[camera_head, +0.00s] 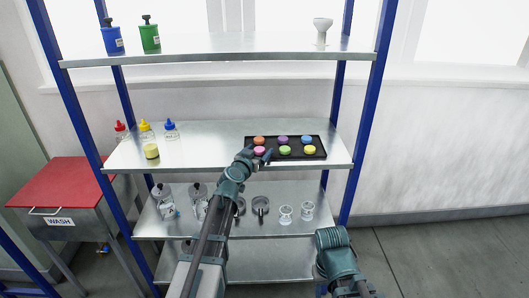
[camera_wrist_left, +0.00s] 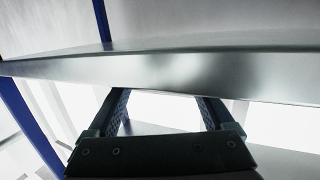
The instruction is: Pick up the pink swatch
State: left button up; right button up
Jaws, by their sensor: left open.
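The pink swatch (camera_head: 259,151) is a small round piece in the front left place of a black tray (camera_head: 325,157) on the middle shelf. My left gripper (camera_head: 261,156) is at the tray's front left corner, close by the pink swatch and partly around it in the picture. Whether it touches the swatch cannot be told. In the left wrist view, the left gripper's fingers (camera_wrist_left: 164,98) are apart with nothing seen between them, and no swatch shows there. My right arm comes in at the lower right, and its fingers do not show.
Orange (camera_head: 259,140), purple (camera_head: 283,140), blue (camera_head: 307,140), green (camera_head: 284,150) and yellow (camera_head: 309,149) swatches share the tray. A metal shelf edge (camera_wrist_left: 180,70) crosses the left wrist view. Bottles (camera_head: 146,131) stand at left.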

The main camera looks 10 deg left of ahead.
pick_arm(q)
jog(key=shift+s+a, duration=0.15)
jog(key=shift+a, duration=0.05)
jog(key=shift+c, duration=0.5)
jog(key=shift+d, duration=0.1)
grip_shut()
pick_arm(e)
jog(key=shift+a, duration=0.1)
pick_arm(q)
jog(key=shift+r, duration=0.15)
pick_arm(e)
jog(key=shift+r, duration=0.15)
